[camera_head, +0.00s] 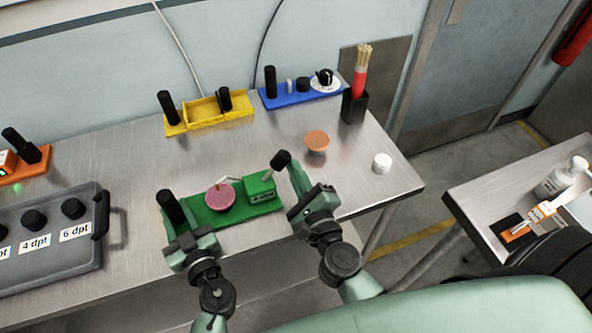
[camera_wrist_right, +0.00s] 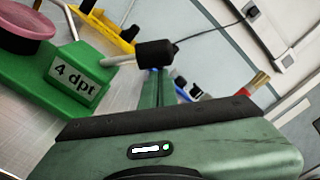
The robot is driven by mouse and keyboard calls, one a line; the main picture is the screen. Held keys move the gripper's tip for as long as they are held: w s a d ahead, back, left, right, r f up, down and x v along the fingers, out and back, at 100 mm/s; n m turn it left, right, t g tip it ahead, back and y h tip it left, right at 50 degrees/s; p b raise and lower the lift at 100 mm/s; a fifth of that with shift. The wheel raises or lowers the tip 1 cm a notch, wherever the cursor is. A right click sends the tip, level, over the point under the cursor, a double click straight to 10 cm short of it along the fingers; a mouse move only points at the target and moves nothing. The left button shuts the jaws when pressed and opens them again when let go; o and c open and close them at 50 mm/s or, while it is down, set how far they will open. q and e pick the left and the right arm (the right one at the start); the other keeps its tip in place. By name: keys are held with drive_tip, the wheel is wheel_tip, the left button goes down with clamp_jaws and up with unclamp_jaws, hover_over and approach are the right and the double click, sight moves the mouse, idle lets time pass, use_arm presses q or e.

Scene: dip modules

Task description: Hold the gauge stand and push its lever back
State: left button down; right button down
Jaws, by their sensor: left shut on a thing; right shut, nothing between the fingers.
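The green gauge stand (camera_head: 240,211) lies near the table's front edge. It carries a pink disc (camera_head: 220,197), a black upright post (camera_head: 170,205) and a green box (camera_head: 259,189). The box's label reads "4 dpt" in the right wrist view (camera_wrist_right: 75,78). A thin metal lever with a black knob (camera_head: 280,160) leans out from the box; the knob also shows in the right wrist view (camera_wrist_right: 157,53). My left gripper (camera_head: 180,229) is shut on the black post. My right gripper (camera_head: 296,176) is shut and empty, just right of the knob; contact is unclear.
Behind stand a yellow module (camera_head: 210,119), a blue module (camera_head: 300,96) and a black cup (camera_head: 354,106) with sticks. An orange disc (camera_head: 316,141) and a white cap (camera_head: 382,162) sit at right. A grey case (camera_head: 50,262) is at left. Bare tabletop lies between.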

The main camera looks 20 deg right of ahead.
drive_tip(key=shift+a+r+n, duration=0.25)
drive_tip(key=shift+r+n, duration=0.1)
drive_tip(key=shift+n, duration=0.15)
drive_tip(key=a+r+n, duration=0.1)
drive_tip(key=n, duration=0.1)
drive_tip(key=a+r+n, duration=0.1)
drive_tip(key=n, duration=0.1)
drive_tip(key=shift+r, duration=0.1)
drive_tip(key=shift+a+r+n, duration=0.25)
drive_tip(key=shift+a+n, duration=0.25)
drive_tip(key=shift+a+r+n, duration=0.2)
drive_tip(key=shift+a+n, duration=0.25)
drive_tip(key=shift+n, duration=0.05)
use_arm(q)
drive_tip(key=shift+d, duration=0.1)
idle(0.3)
use_arm(e)
drive_tip(key=shift+s, duration=0.1)
approach(283, 162)
drive_tip(key=s+d, duration=0.2)
drive_tip(key=shift+s+r, duration=0.3)
drive_tip(key=shift+r, duration=0.05)
